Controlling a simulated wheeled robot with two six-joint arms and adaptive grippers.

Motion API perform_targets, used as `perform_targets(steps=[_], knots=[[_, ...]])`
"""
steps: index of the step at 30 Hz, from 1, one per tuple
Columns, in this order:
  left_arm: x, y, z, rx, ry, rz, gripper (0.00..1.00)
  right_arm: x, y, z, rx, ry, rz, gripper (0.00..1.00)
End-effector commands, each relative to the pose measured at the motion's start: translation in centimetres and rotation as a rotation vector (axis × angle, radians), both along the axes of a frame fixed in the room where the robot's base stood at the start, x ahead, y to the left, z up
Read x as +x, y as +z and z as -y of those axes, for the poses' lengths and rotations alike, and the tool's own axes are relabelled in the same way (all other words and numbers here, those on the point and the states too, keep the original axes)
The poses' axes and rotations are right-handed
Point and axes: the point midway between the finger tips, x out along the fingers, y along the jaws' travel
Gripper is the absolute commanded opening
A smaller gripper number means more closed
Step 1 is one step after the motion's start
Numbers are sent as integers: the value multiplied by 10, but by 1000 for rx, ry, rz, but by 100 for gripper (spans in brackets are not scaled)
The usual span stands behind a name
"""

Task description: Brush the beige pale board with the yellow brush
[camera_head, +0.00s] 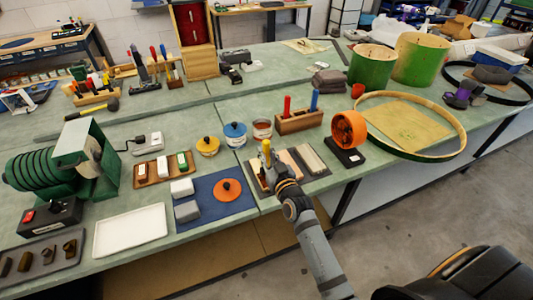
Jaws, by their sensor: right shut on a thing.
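My right gripper (272,170) is shut on the yellow brush (266,149), whose handle stands up out of the jaws. The brush's lower end is hidden by the gripper, so I cannot tell if it touches a board. Several boards lie side by side on a dark mat below: a pale beige one (291,165) just right of the gripper, a greyish one (311,159) further right, and one partly hidden under the gripper at left. My left gripper is not in view.
A wooden block with red and blue handles (299,122) stands behind the boards. An orange round device (348,131) stands at right, beside a large wooden hoop (457,150). Left are a blue mat with an orange disc (228,190), open tins and a white tray (131,230).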

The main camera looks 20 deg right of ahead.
Motion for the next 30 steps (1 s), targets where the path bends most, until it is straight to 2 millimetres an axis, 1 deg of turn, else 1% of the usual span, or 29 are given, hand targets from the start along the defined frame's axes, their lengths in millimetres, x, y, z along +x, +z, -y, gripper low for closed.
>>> perform_targets(steps=[18,30], knots=[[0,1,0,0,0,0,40,27,0,-1,-1,0,-1,5],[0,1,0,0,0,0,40,30,0,-1,0,0,-1,5]])
